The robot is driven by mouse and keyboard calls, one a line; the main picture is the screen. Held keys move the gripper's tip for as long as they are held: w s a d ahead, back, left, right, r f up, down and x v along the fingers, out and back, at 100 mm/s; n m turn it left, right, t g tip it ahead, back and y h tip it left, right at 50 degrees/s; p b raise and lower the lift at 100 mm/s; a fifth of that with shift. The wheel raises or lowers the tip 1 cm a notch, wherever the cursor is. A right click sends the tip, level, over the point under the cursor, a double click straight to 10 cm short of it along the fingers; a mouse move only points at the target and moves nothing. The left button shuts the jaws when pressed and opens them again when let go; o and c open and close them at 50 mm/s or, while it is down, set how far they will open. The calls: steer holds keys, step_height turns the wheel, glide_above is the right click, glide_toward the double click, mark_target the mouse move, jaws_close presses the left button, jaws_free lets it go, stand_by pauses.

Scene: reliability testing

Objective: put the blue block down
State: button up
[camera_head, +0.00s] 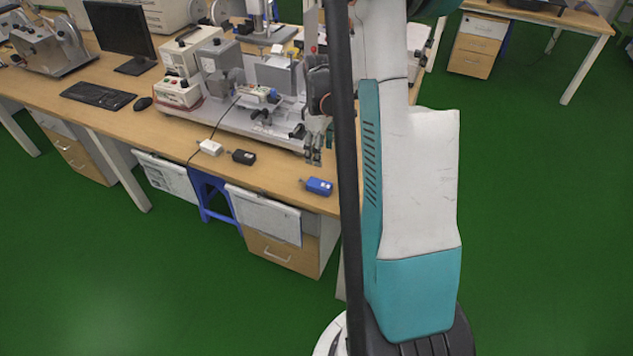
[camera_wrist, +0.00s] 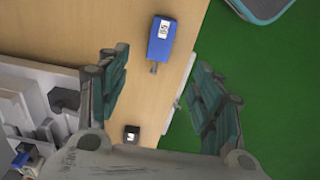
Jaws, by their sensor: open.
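The blue block (camera_head: 318,186) lies on the wooden table near its front edge in the head view. It also shows in the wrist view (camera_wrist: 162,40), with a white label on top and a small prong at one end. My gripper (camera_head: 314,157) is above the table, just behind the blue block in the head view. In the wrist view its two fingers (camera_wrist: 160,95) are spread wide with nothing between them. The block lies beyond the fingertips, apart from them. The gripper's exact height above the table is hard to tell.
A black block (camera_head: 243,157) and a white block (camera_head: 210,147) lie along the table (camera_head: 275,178) edge to the left. Test machinery (camera_head: 262,118) stands behind them. A keyboard (camera_head: 97,95) and monitor (camera_head: 122,32) are further left. Green floor lies beyond the edge.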

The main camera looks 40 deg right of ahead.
steer(key=b, duration=0.3)
glide_above(319, 183)
steer(key=f, duration=0.8)
steer(key=shift+s+d+f, duration=0.2)
steer(key=shift+f, duration=0.15)
steer(key=shift+w+a+f+b, duration=0.15)
steer(key=shift+f+b, duration=0.5)
steer(key=shift+f, duration=0.75)
steer(key=shift+s+a+f+b, duration=0.1)
steer(key=shift+f+b, duration=0.55)
steer(key=shift+f, duration=0.7)
steer(key=c, duration=1.3)
steer(key=shift+r, duration=0.2)
